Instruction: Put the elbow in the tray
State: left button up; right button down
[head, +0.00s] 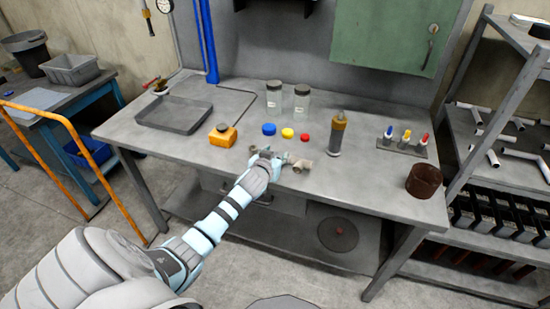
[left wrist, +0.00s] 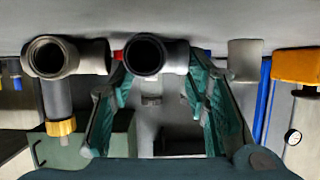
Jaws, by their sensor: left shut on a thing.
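My left gripper (head: 268,157) is at the front of the workbench. It is shut on a grey pipe elbow (left wrist: 158,57), whose round dark opening faces the left wrist camera between the teal finger pads. The held piece is mostly hidden by the gripper in the head view. A second, brownish-grey pipe fitting (head: 303,165) lies just to the right of the gripper; it also shows at the left in the left wrist view (left wrist: 62,57). The shallow dark grey tray (head: 174,115) lies empty at the bench's back left. My right gripper is out of view.
Blue (head: 269,129), yellow (head: 287,133) and red (head: 305,138) caps lie behind the gripper, with two clear jars (head: 274,95) further back. An amber-topped tube (head: 337,132) stands right. The front left bench is clear.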

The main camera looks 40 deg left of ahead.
pick_arm(q)
jog(key=o, duration=1.3)
jog(key=shift+f+b, duration=0.3)
jog(key=shift+b, duration=0.2)
jog(key=p+v, duration=0.1)
jog(key=v, duration=0.2)
jog(key=r+p+v, duration=0.1)
jog(key=v, duration=0.2)
jog(key=shift+a+p, duration=0.15)
jog(key=shift+p, duration=0.25)
jog(key=p+v, duration=0.1)
jog(key=v, duration=0.7)
jog(key=shift+s+f, duration=0.1)
jog(key=shift+s, duration=0.1)
